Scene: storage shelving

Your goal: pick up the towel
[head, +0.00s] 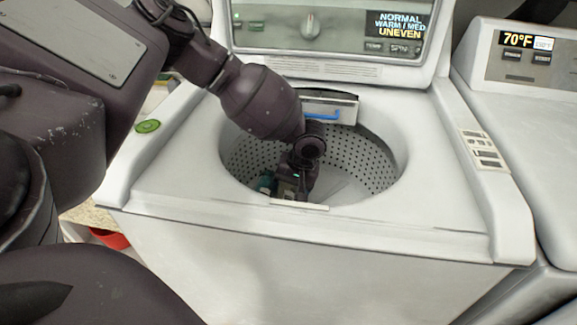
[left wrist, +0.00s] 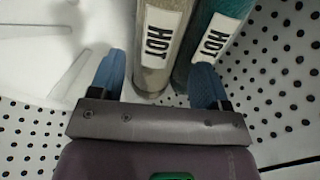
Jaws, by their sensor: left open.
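I see no thing that is plainly a towel. Inside the washer drum (head: 355,165) stand or lean two cylinders labelled "HOT": a pale beige one (left wrist: 163,22) and a teal one (left wrist: 228,8). I cannot tell whether either is cloth. In the head view the teal one (head: 265,183) partly shows at the drum's front left. My left gripper (left wrist: 158,75) is open, its blue fingertips apart, with the lower end of the pale cylinder appearing between them. In the head view the left gripper (head: 293,185) is down inside the drum. My right gripper is not in view.
The white washer top (head: 170,185) surrounds the round opening, close around my left arm. A control panel (head: 310,25) rises behind. A second white machine (head: 540,140) stands at right. A green round thing (head: 148,126) lies at the left edge, and a red thing (head: 112,239) shows below.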

